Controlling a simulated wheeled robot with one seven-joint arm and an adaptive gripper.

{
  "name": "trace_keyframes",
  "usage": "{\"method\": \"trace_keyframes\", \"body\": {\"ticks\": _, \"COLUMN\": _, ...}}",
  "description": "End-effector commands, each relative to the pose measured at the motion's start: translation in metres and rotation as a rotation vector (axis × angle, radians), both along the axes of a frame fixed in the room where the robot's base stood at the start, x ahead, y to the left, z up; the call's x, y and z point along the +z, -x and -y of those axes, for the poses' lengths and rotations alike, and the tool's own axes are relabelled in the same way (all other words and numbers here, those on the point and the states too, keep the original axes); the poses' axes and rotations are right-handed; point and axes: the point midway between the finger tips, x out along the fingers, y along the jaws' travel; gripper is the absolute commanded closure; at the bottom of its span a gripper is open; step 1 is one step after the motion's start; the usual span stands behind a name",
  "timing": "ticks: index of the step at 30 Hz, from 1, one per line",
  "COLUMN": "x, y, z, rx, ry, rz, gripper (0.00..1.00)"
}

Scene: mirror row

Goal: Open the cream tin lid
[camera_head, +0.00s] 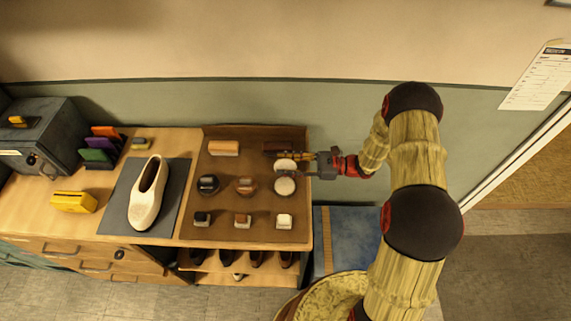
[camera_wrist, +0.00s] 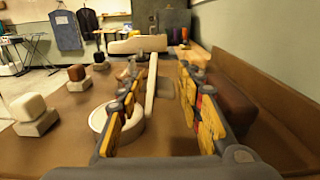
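The cream tin (camera_head: 285,187) sits at the right of the brown tray (camera_head: 224,226); its round base (camera_wrist: 101,118) also shows in the wrist view. Its pale lid (camera_head: 284,165) stands raised behind the base, and appears nearly edge-on in the wrist view (camera_wrist: 151,88). My gripper (camera_head: 282,163) reaches in from the right, low over the tray. Its fingers are apart in the wrist view (camera_wrist: 165,100), with the lid between them, closer to the left finger. The left finger hides part of the tin; I cannot tell whether it touches the lid.
A dark brush (camera_wrist: 229,98) lies beside the right finger, near the tray's raised back wall (camera_wrist: 262,85). Black (camera_head: 208,185) and brown (camera_head: 245,186) tins stand left of the cream tin. Several small daubers, including a white-topped one (camera_head: 284,221), line the front. A cream shoe (camera_head: 148,194) lies on a dark mat.

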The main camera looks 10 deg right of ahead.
Motion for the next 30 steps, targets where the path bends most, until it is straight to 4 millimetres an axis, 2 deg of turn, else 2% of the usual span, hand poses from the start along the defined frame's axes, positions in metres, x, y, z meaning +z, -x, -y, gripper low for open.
{"method": "trace_keyframes", "body": {"ticks": 8, "x": 0.0, "y": 0.001, "z": 0.006, "rx": 0.0, "ry": 0.0, "rz": -0.001, "gripper": 0.64}}
{"method": "trace_keyframes", "body": {"ticks": 11, "x": 0.0, "y": 0.003, "z": 0.019, "rx": -0.003, "ry": 0.0, "rz": -0.001, "gripper": 0.64}}
{"method": "trace_keyframes", "body": {"ticks": 21, "x": -0.001, "y": 0.016, "z": 0.086, "rx": -0.004, "ry": 0.0, "rz": 0.0, "gripper": 0.64}}
{"method": "trace_keyframes", "body": {"ticks": 25, "x": -0.001, "y": 0.02, "z": 0.104, "rx": -0.002, "ry": 0.0, "rz": -0.001, "gripper": 0.64}}
{"method": "trace_keyframes", "body": {"ticks": 30, "x": -0.001, "y": 0.022, "z": 0.116, "rx": -0.001, "ry": 0.0, "rz": -0.001, "gripper": 0.64}}
